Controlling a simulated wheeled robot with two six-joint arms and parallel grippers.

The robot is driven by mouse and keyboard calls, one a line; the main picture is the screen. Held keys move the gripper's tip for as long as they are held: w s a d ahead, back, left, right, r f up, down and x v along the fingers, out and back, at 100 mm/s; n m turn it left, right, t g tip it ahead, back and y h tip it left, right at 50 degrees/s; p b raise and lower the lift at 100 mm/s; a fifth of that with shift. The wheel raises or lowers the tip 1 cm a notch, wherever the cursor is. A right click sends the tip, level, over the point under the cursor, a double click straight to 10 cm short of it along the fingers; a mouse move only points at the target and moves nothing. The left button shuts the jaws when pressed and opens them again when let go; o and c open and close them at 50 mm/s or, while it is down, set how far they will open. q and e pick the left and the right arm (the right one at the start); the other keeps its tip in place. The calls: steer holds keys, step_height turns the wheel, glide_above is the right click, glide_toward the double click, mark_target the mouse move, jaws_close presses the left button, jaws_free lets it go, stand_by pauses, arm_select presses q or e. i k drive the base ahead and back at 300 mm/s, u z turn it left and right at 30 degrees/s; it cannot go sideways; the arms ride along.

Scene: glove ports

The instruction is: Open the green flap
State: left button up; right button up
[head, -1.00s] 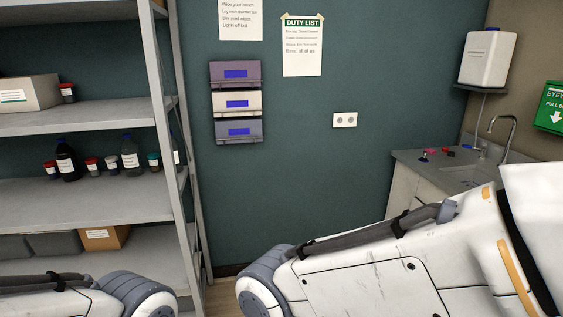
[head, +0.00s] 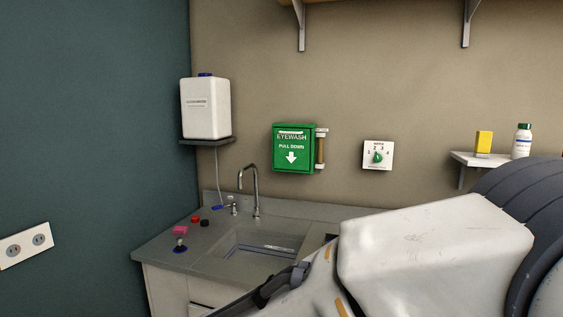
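A green eyewash box (head: 294,148) hangs on the beige wall above the sink counter. Its green front reads "EYEWASH PULL DOWN" with a white down arrow, and it looks closed. A brownish vertical bar or tube sits at its right side. No gripper shows in the head view. One of my white arm links fills the lower right, well in front of the counter and clear of the box in the picture.
Below the box is a grey counter (head: 163,251) with a sink (head: 262,248), a tap (head: 255,190) and small coloured items. A white container (head: 206,108) stands on a shelf at left. A white dial plate (head: 378,155) is right of the box. A small shelf (head: 480,158) holds a yellow block and bottle.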

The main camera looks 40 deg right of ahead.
mark_target(291, 146)
steer(key=z, duration=0.65)
steer(key=i, duration=1.3)
steer(key=z, duration=0.55)
